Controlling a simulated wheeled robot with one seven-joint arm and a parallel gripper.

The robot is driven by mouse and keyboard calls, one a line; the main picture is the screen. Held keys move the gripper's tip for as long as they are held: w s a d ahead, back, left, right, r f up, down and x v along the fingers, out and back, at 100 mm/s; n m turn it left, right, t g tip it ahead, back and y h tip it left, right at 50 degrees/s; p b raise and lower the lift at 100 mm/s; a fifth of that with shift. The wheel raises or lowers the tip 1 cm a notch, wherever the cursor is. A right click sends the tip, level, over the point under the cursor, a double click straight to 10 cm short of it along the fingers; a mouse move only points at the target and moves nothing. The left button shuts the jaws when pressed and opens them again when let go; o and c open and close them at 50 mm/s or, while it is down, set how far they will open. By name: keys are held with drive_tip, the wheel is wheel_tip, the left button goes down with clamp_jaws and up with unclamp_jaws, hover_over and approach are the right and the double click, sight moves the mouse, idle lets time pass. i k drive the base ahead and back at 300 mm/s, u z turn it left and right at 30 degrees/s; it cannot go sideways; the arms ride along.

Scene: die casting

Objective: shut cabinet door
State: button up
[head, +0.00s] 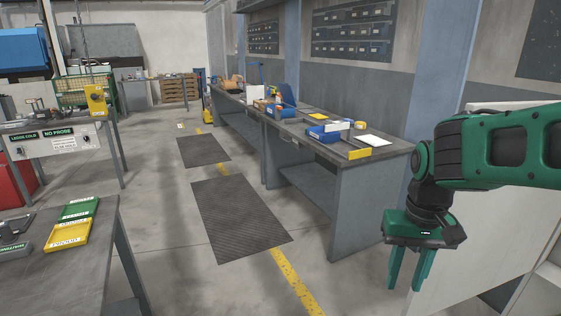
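The cabinet door (485,245) is a large pale grey panel at the right of the head view. It stands open, swung out from the cabinet (545,290), whose pale shelves or inner edges show at the lower right corner. My green arm crosses in front of the door's upper part and hides some of it. My gripper (405,287) points down near the door's left edge as seen in the picture. Its two green fingers are apart with nothing between them. I cannot tell whether the gripper touches the door.
A long grey workbench (345,200) with blue bins and papers runs along the wall, left of the door. A near table (85,270) at the lower left bears green and yellow trays. Dark floor mats (238,218) and a yellow line mark the open aisle between them.

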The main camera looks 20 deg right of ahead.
sight(507, 229)
drive_tip(key=z, duration=0.05)
drive_tip(key=i, duration=3.4)
drive_tip(key=z, duration=4.3)
